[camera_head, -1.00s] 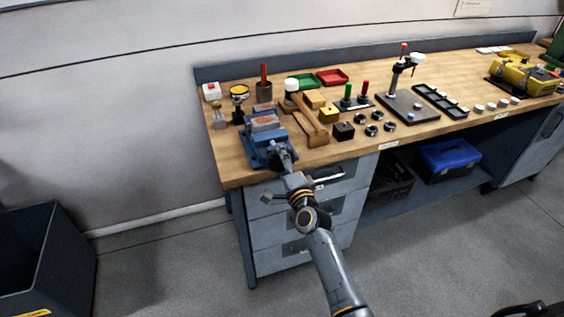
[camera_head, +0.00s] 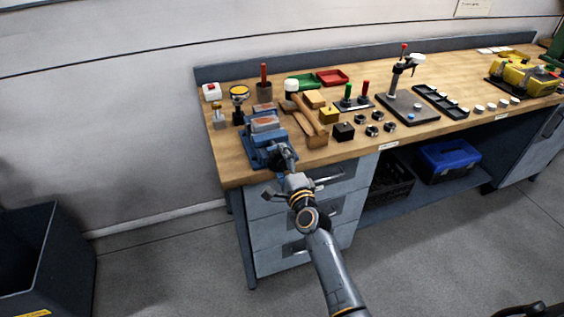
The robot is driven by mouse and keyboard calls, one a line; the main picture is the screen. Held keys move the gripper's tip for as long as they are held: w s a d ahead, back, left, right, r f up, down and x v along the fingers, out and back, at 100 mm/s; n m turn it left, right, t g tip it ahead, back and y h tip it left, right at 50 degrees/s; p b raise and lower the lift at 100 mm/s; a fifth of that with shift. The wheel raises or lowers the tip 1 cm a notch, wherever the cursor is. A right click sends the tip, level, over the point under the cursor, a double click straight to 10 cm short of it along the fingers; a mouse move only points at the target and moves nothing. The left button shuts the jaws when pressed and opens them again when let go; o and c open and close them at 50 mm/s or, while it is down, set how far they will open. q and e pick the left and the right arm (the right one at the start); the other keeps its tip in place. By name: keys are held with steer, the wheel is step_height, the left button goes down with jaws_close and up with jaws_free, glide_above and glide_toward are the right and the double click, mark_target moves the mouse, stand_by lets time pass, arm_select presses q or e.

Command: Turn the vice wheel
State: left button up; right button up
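The blue vice (camera_head: 262,149) stands at the front left corner of the workbench, with a reddish-brown block (camera_head: 265,123) between its jaws. My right gripper (camera_head: 286,157) is at the front of the vice, its arm coming up from the lower right. Its fingers overlap the vice's front end, where the wheel is largely hidden and cannot be made out clearly. I cannot tell whether the fingers are closed on the wheel. My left gripper is not in view.
A wooden mallet (camera_head: 307,118) and a black block (camera_head: 343,131) lie right of the vice. A yellow-topped tool (camera_head: 239,93) stands behind it. Drawers (camera_head: 325,228) are below the bench edge. A dark bin (camera_head: 45,255) stands on the floor at left.

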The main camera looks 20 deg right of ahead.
stand_by(0.4)
steer(key=s, duration=1.2)
steer(key=shift+d, duration=0.25)
steer(key=s+a+f+n+g, duration=0.1)
steer(key=s+f+n+g, duration=0.3)
steer(key=f, duration=0.7)
steer(key=s+a+f+n+g+y, duration=0.1)
steer(key=s+a+f+n+g, duration=0.3)
steer(key=f, duration=0.7)
steer(key=s+d+f+n+g, duration=0.15)
steer(key=s+f, duration=0.45)
steer(key=f, duration=0.6)
steer(key=s+d+f+n+g, duration=0.2)
steer(key=s+f, duration=0.4)
steer(key=s, duration=0.5)
steer(key=s+d+f+n+g+h, duration=0.1)
steer(key=s+f+n, duration=0.4)
steer(key=s, duration=0.6)
steer(key=s+d+f+n+g, duration=0.3)
steer(key=s+f, duration=0.3)
steer(key=s, duration=0.5)
steer(key=shift+s+d+f+n+g+h, duration=0.2)
steer(key=shift+d+f+n+g+h, duration=0.15)
steer(key=shift+n+g, duration=0.4)
